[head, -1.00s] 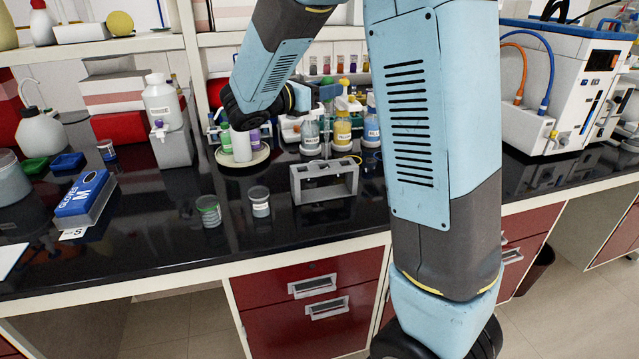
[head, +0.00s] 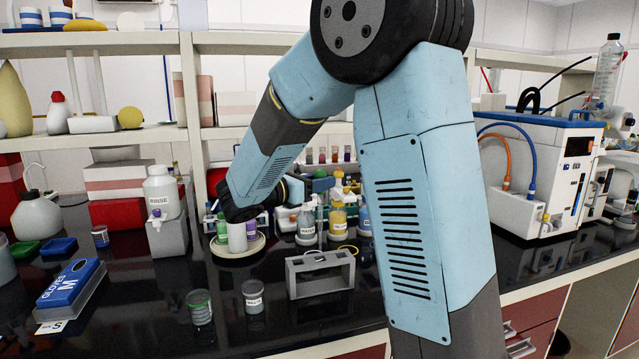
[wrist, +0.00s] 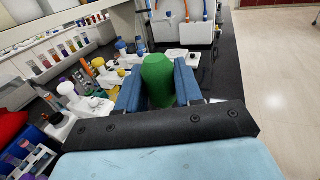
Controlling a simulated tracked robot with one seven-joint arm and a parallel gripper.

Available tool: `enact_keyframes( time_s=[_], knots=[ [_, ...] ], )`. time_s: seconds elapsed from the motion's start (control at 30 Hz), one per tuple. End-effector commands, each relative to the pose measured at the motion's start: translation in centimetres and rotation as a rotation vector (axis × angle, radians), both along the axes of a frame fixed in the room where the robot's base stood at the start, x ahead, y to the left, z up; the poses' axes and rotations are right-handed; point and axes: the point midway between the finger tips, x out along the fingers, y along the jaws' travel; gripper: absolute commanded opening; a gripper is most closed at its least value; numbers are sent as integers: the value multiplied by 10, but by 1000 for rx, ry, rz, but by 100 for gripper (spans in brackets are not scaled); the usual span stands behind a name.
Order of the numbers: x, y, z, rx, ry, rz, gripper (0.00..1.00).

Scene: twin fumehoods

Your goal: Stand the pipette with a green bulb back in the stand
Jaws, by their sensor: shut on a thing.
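The green bulb (wrist: 158,80) of the pipette sits between the two blue fingers of my gripper (wrist: 158,88) in the wrist view. The fingers are shut on the bulb from both sides. The pipette's stem below the bulb is hidden. In the head view, my gripper is small and partly hidden beyond my arm, over the back of the bench. A grey stand (head: 291,276) with openings in its top stands upright on the black bench in front of the bottles, nearer than my gripper. I cannot make out the stand in the wrist view.
Bottles with yellow (head: 338,222) and white labels crowd behind the stand. A round dish (head: 224,249) with cups is to its left. Two small jars (head: 200,308) stand at front left. A white machine (head: 520,190) is at the right. Bare bench lies around the stand's front.

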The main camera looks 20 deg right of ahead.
Motion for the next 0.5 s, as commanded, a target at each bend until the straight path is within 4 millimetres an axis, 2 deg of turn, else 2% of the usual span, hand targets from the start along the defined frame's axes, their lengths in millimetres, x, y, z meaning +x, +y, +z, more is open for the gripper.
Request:
enact_keyframes(
  time_s=[0.5],
  knots=[
    [-1, 0, -7, 0, 1, 0, 21]
  ],
)
